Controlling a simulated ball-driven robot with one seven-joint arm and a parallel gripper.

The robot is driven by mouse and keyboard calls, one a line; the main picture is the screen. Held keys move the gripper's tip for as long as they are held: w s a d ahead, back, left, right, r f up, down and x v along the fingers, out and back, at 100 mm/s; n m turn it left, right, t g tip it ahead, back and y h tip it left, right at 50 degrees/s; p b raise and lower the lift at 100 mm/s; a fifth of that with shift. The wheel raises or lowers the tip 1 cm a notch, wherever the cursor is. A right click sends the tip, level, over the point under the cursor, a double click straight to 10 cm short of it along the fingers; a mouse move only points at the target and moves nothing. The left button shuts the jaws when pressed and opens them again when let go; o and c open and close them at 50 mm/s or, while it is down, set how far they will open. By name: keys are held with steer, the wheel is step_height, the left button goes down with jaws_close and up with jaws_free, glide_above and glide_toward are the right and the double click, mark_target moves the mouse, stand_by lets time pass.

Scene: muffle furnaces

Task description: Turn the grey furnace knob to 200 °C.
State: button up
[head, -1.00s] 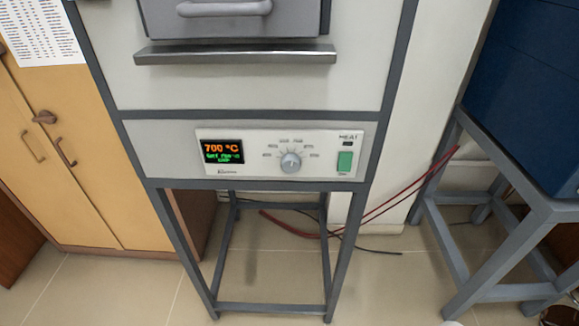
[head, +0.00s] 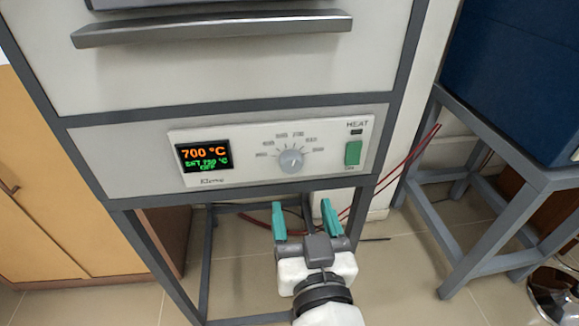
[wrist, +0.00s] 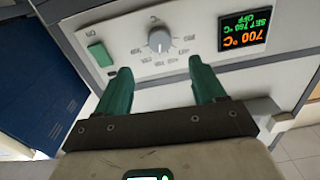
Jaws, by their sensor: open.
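The grey furnace knob (head: 291,161) sits in the middle of the white control panel, with temperature marks in an arc above it. Its pointer seems to face roughly up, but I cannot read it exactly. The display (head: 204,156) reads 700 °C in orange, with a green set line, hard to read, and OFF below. My gripper (head: 302,204) is open and empty, its teal fingers pointing up just below the panel in the head view. In the upside-down wrist view, the knob (wrist: 160,40) shows beyond the gap between the fingertips (wrist: 160,66), apart from them.
A green switch (head: 353,152) is at the panel's right, under the HEAT label. The furnace door ledge (head: 215,29) juts out above. A blue cabinet (head: 520,85) on a grey stand is at right, an orange cupboard (head: 50,220) at left. Red cables hang behind the furnace stand.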

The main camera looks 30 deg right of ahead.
mark_target(292, 166)
steer(key=p+x, duration=0.2)
steer(key=x, duration=0.8)
steer(key=shift+w+d+p, duration=0.1)
steer(key=shift+w+p, duration=0.25)
steer(key=c, duration=1.1)
steer(key=shift+o, duration=0.2)
